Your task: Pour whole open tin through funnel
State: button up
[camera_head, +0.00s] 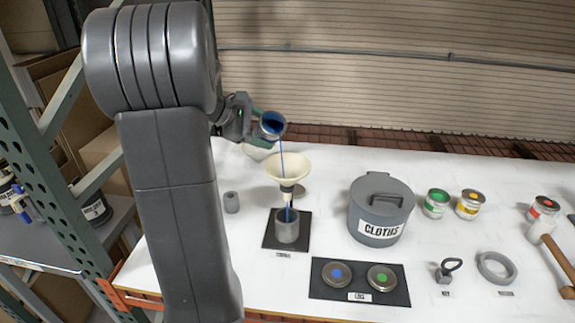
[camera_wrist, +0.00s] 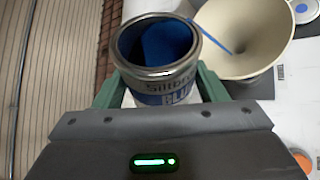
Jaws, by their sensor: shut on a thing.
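My gripper (camera_head: 258,115) is shut on an open blue tin (camera_head: 272,125), held above the bench and tilted toward the funnel. Its green fingers clasp both sides of the tin in the wrist view (camera_wrist: 158,92). Blue paint shows inside the tin (camera_wrist: 165,72). A thin blue stream runs from its rim into the cream funnel (camera_head: 289,168), also seen in the wrist view (camera_wrist: 250,40). Blue also runs below the funnel's spout into a grey cup (camera_head: 287,232) on a black mat (camera_head: 270,240). How much paint is left cannot be told.
A grey CLOTHS bin (camera_head: 379,222) stands right of the funnel. A black mat (camera_head: 320,285) with two lids lies in front. Green (camera_head: 437,204) and yellow (camera_head: 468,205) tins, a grey ring (camera_head: 496,268) and a mallet (camera_head: 550,250) are further right. A small grey cylinder (camera_head: 231,202) stands left.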

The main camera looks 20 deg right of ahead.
jog(key=shift+s+r+m+t+b, duration=0.2)
jog(key=shift+r+m+t+b, duration=0.25)
jog(key=shift+b, duration=0.25)
dwell(1.1)
jog(key=shift+f+m+t+y+b, duration=0.35)
jog(key=shift+t+b, duration=0.3)
jog(key=shift+b, duration=0.75)
dwell(0.7)
jog(key=shift+r+m+t+b, duration=0.5)
jog(key=shift+t+b, duration=0.1)
jog(key=shift+b, duration=0.3)
dwell(1.2)
jog(key=shift+s+d+f+m+t+b, duration=0.15)
jog(key=shift+f+m+t+b, duration=0.35)
jog(key=shift+b, duration=1.25)
dwell(0.4)
